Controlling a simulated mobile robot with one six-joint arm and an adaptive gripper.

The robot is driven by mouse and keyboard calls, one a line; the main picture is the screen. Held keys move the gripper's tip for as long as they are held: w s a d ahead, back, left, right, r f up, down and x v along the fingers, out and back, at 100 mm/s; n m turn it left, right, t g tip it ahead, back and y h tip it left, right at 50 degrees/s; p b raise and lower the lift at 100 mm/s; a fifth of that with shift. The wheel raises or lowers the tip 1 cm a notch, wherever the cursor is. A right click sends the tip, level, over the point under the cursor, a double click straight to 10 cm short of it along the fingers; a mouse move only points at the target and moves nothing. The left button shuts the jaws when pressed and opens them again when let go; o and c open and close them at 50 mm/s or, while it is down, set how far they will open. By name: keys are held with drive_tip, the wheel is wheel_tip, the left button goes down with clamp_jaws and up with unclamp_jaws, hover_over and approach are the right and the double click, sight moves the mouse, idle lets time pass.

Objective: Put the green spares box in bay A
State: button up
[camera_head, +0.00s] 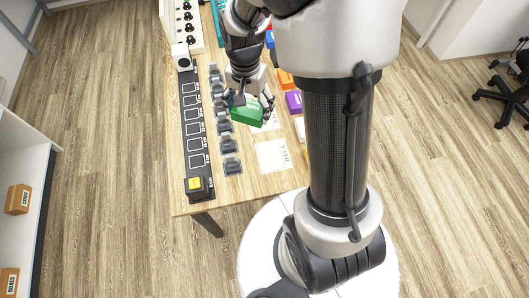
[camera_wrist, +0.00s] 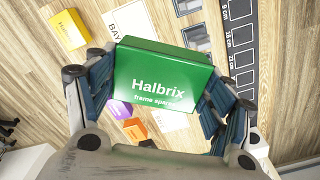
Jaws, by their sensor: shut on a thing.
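The green spares box (camera_wrist: 160,75), lettered "Halbrix frame spares", is held between the fingers of my gripper (camera_wrist: 158,88) in the wrist view. In the head view the green box (camera_head: 246,113) is in my gripper (camera_head: 251,104), over the table and partly covering a white sheet (camera_head: 268,126). It looks raised off the table, but the height is hard to tell. Another white bay sheet (camera_head: 274,155) lies bare nearer the table's front edge. In the wrist view a sheet reading "BAY" (camera_wrist: 125,32) shows beyond the box; its letter is hidden.
Purple (camera_head: 293,101) and orange (camera_head: 285,79) boxes stand right of my gripper; a yellow box (camera_wrist: 68,30) shows in the wrist view. Several dark trays (camera_head: 232,166) and a black marked strip (camera_head: 196,143) line the left. A yellow button (camera_head: 196,184) sits at the front left corner.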

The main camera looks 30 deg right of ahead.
sight(270, 156)
drive_tip(key=s+d+f+m, duration=0.4)
drive_tip(key=d+m, duration=0.1)
drive_tip(key=m, duration=0.6)
wheel_tip(270, 156, down, 20)
drive_tip(key=b, duration=0.6)
drive_tip(key=shift+w+r+b, duration=0.1)
drive_tip(key=shift+r+b, duration=0.15)
drive_tip(key=shift+b, duration=0.15)
drive_tip(key=shift+f, duration=0.2)
drive_tip(key=o, duration=1.1)
